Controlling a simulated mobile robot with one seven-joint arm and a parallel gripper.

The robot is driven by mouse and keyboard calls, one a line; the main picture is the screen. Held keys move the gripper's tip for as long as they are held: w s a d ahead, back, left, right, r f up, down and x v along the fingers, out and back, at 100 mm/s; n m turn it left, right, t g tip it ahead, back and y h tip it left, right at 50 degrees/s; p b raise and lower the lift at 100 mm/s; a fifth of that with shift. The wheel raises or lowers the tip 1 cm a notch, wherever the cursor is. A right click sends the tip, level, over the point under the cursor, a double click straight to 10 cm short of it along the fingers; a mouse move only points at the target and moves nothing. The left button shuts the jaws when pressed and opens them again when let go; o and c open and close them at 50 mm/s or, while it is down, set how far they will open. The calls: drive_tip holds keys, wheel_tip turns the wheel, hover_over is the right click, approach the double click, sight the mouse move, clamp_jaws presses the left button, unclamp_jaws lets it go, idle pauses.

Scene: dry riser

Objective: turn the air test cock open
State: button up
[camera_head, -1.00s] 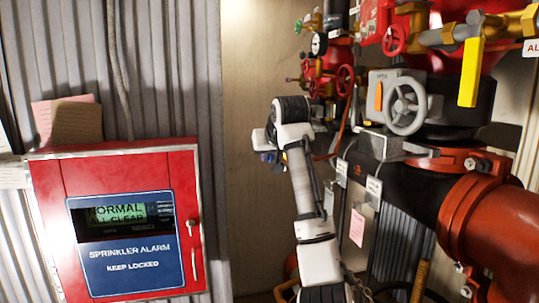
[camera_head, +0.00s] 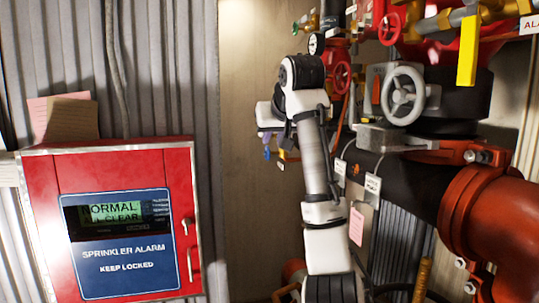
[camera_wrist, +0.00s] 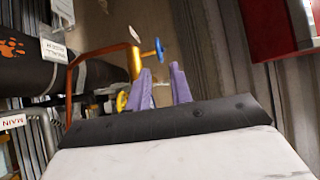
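My gripper (camera_wrist: 161,70) is open, with two purple fingers apart and nothing between them. It also shows small in the head view (camera_head: 267,140), left of the pipework. Just ahead of the fingers in the wrist view is a small brass valve (camera_wrist: 134,62) with a blue handle (camera_wrist: 152,50), at the end of a copper pipe (camera_wrist: 72,85). It may be the air test cock; no readable label confirms this. The fingers look apart from it. A blue part (camera_head: 267,154) shows below the gripper in the head view. A yellow handwheel (camera_wrist: 122,100) is left of the fingers.
A red sprinkler alarm cabinet (camera_head: 183,172) stands at left. Large red pipe (camera_head: 490,225), a black pipe (camera_wrist: 30,65), a grey handwheel (camera_head: 404,95) and a yellow lever (camera_head: 467,62) crowd the right. Bare wall (camera_head: 245,60) lies behind my arm.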

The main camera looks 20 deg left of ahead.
sight(265, 148)
drive_tip(key=shift+b+v, duration=0.4)
drive_tip(key=shift+v, duration=1.9)
drive_tip(key=a+f+n+t+y+b, duration=0.3)
drive_tip(key=a+f+y+b, duration=0.1)
drive_tip(key=a+y+b, duration=0.2)
drive_tip(key=d+f+m+t+b, duration=0.3)
drive_tip(key=d+f+t+b, duration=0.3)
drive_tip(key=f, duration=0.3)
drive_tip(key=shift+t+y, duration=0.4)
drive_tip(key=shift+t, duration=0.1)
drive_tip(key=p+x, duration=0.6)
drive_tip(key=x, duration=0.7)
drive_tip(key=shift+w+r, duration=0.1)
drive_tip(key=shift+r, duration=0.1)
clamp_jaws()
